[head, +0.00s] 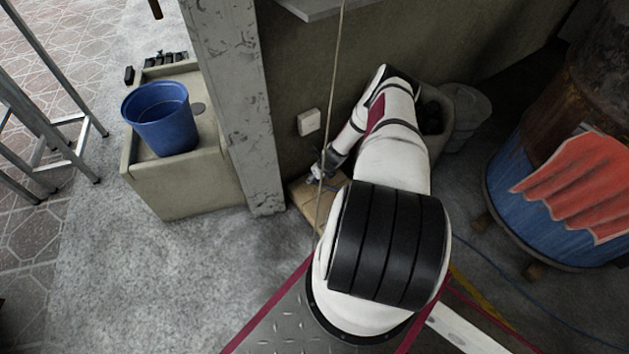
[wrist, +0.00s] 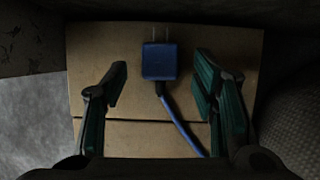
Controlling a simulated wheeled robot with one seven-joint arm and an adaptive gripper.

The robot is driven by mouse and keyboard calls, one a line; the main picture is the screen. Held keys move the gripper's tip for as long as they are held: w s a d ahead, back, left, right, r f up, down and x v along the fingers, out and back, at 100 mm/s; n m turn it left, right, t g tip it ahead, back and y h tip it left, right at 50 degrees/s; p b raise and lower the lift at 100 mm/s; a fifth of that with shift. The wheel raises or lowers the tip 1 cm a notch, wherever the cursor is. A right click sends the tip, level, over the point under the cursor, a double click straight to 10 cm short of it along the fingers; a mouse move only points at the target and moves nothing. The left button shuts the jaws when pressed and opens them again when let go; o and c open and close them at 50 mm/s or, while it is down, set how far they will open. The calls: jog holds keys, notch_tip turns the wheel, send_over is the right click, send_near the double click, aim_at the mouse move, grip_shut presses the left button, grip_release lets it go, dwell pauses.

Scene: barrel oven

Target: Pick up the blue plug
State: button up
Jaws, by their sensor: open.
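The blue plug (wrist: 159,62) shows in the wrist view, lying on a tan cardboard surface (wrist: 110,45) with its two prongs pointing up in the picture. Its blue cable runs down and to the right. My gripper (wrist: 160,82) is open, with one finger left of the plug and one right of it, apart from it on both sides. In the head view my gripper (head: 322,177) is low by the wall over the cardboard (head: 303,198). The plug is not distinguishable there.
A white wall socket box (head: 309,121) is on the wall above my gripper. A rope (head: 335,75) hangs close by my gripper in the picture. A concrete pillar (head: 237,100) stands left, beside a stone block (head: 180,190) with a blue bucket (head: 160,118). A blue barrel (head: 540,215) stands right.

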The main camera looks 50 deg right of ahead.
jog(key=shift+w+d+f, duration=0.1)
jog(key=shift+w+f, duration=0.1)
jog(key=shift+f, duration=0.25)
grip_shut()
jog(key=shift+r, duration=0.1)
jog(key=shift+r+p, duration=0.4)
jog(key=shift+r, duration=0.35)
notch_tip(320, 180, up, 2)
jog(key=shift+r+p, duration=0.15)
jog(key=shift+p, duration=0.5)
jog(key=s+a+p, duration=0.1)
jog(key=s, duration=0.4)
jog(key=s+a+p, duration=0.1)
jog(key=s+p, duration=0.1)
jog(key=s, duration=0.3)
jog(key=s+a+r+p, duration=0.1)
jog(key=s+a+p, duration=0.1)
jog(key=s, duration=0.3)
jog(key=shift+s, duration=0.25)
